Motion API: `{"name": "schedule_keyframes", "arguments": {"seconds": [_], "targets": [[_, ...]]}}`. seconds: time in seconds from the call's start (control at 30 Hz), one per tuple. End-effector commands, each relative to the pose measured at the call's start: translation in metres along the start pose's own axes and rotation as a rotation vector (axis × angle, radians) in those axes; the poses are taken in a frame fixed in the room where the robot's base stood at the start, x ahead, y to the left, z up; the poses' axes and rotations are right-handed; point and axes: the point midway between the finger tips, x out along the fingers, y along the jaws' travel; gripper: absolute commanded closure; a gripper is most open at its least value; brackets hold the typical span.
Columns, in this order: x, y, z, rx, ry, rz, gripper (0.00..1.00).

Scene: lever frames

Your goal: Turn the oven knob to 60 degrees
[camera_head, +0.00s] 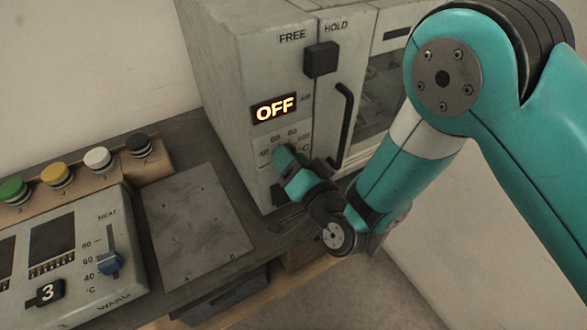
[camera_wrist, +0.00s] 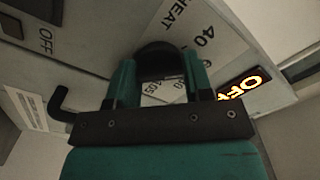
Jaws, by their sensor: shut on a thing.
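The oven (camera_head: 228,75) is a grey box with an orange display (camera_head: 274,108) that reads OFF. Its temperature dial, with printed marks around it, is below the display and mostly hidden behind my gripper in the head view. In the wrist view the dark round knob (camera_wrist: 158,58) sits between the two teal fingers of my gripper (camera_wrist: 160,75), which is shut on it. The marks 40 and HEAT show beside the knob. The knob's pointer is hidden, so its angle cannot be told. The display also shows in the wrist view (camera_wrist: 241,85).
A black FREE/HOLD switch (camera_head: 321,59) and a black door handle (camera_head: 343,125) are close above and right of my gripper. A heat panel with a blue slider (camera_head: 109,262) and several coloured buttons stand at left. A bare metal plate (camera_head: 196,222) lies between.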

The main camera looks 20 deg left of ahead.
Motion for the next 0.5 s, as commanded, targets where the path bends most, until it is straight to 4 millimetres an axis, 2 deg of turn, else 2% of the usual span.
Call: {"name": "schedule_keyframes", "arguments": {"seconds": [0.2,0.5], "targets": [[0.001,0.0015,0.0022,0.171,0.0,-0.003,0.77],[0.0008,-0.0005,0.001,0.33,-0.001,-0.003,0.77]]}}
